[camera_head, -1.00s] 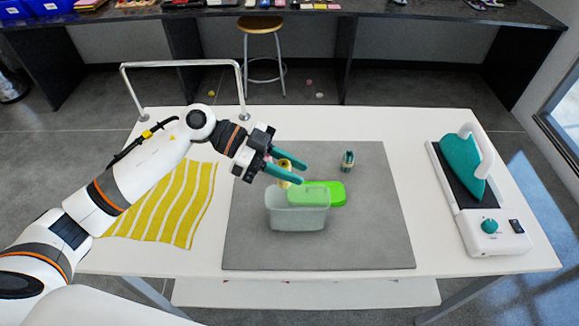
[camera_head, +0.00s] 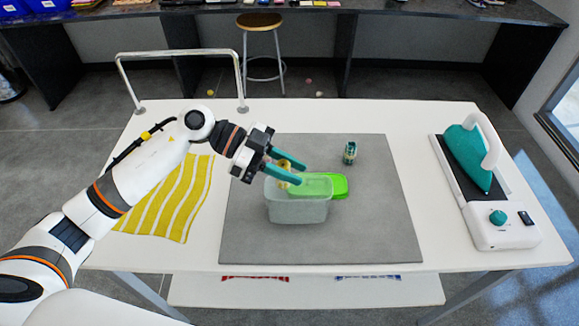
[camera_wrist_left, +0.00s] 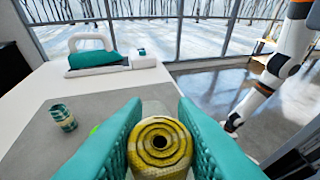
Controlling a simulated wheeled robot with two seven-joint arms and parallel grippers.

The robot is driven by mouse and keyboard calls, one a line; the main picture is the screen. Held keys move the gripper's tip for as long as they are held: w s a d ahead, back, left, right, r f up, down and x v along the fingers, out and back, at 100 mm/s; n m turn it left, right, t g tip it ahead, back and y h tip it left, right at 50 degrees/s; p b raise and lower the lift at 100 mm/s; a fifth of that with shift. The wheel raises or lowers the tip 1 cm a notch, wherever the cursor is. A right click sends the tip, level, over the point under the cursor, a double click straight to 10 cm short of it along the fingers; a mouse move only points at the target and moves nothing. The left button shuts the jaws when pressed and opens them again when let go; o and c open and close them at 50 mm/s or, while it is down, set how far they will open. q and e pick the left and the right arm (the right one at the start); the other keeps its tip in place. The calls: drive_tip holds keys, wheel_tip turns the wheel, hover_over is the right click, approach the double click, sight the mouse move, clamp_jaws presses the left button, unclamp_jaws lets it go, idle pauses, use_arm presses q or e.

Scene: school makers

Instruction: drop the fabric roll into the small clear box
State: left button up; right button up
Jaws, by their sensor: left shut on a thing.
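My left gripper (camera_head: 286,172) is shut on the yellow fabric roll (camera_wrist_left: 160,145). In the left wrist view the roll's spiral end shows between the two teal fingers. In the head view a small part of the roll (camera_head: 285,165) shows between the fingers, at the back edge of the small clear box. The clear box (camera_head: 298,211) stands open on the grey mat, and the lower finger overlaps its back left rim in the picture. I cannot tell the roll's height over the box. The box is mostly hidden in the wrist view. My right gripper is not in view.
A bright green lid (camera_head: 340,187) lies behind and right of the box. A small patterned teal roll (camera_head: 350,153) stands farther back on the mat (camera_head: 385,220). A striped yellow cloth (camera_head: 165,205) lies left, a teal iron (camera_head: 468,155) right. A metal rail (camera_head: 180,54) rises at the back left.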

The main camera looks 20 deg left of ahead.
use_arm(q)
drive_tip(key=o, duration=1)
drive_tip(key=shift+o, duration=0.2)
drive_tip(key=b+v, duration=0.2)
drive_tip(key=v, duration=1)
drive_tip(key=shift+f, duration=0.15)
